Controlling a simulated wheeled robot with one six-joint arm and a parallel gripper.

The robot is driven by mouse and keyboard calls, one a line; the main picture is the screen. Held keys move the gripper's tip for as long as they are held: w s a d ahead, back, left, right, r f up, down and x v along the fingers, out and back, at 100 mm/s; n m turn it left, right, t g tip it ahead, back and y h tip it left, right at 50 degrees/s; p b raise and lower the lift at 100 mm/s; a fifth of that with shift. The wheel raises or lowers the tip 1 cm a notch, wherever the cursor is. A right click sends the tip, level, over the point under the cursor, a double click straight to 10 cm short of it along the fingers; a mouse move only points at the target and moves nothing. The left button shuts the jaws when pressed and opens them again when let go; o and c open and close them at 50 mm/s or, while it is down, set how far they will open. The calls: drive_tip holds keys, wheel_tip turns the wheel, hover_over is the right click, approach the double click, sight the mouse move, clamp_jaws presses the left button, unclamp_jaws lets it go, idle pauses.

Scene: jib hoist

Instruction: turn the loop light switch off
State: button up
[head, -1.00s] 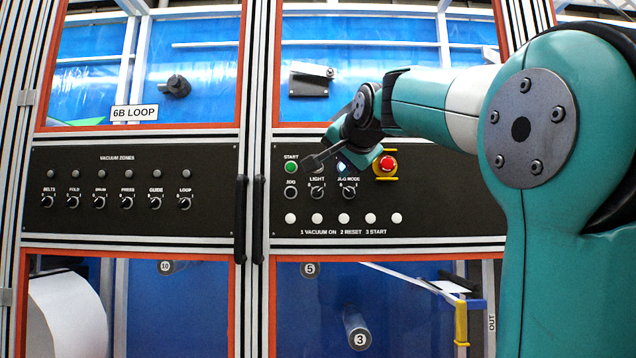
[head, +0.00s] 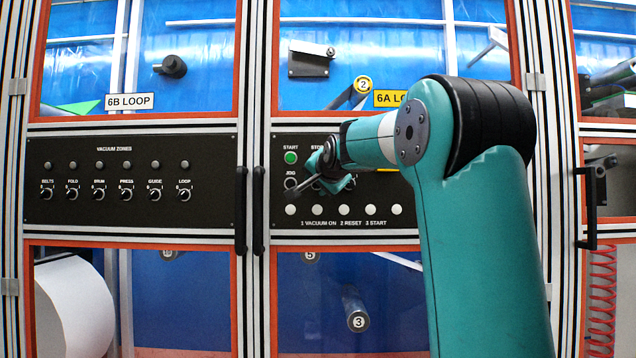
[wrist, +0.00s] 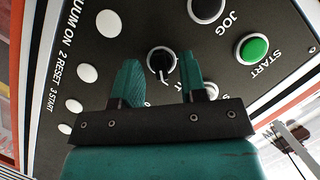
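The light switch (wrist: 161,60) is a round black knob with a white pointer mark, on the dark control panel next to the JOG knob. In the wrist view it sits between the two teal fingers of my gripper (wrist: 159,64), which are apart with visible gaps on both sides. I cannot tell whether the fingertips reach around the knob or stop short of it. Its label is mostly hidden behind a finger. In the head view my gripper (head: 312,184) is in front of the right panel and covers the light switch.
The green START button (wrist: 254,48) and the JOG knob (wrist: 207,8) are close by. White buttons (head: 343,210) line the panel below. Black door handles (head: 258,210) stand out left of the panel. The vacuum zone panel (head: 130,215) has several similar knobs.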

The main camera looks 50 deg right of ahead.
drive_tip(key=shift+w+d+f, duration=0.1)
drive_tip(key=shift+w+d, duration=0.05)
drive_tip(key=shift+w, duration=0.1)
drive_tip(key=c, duration=0.7)
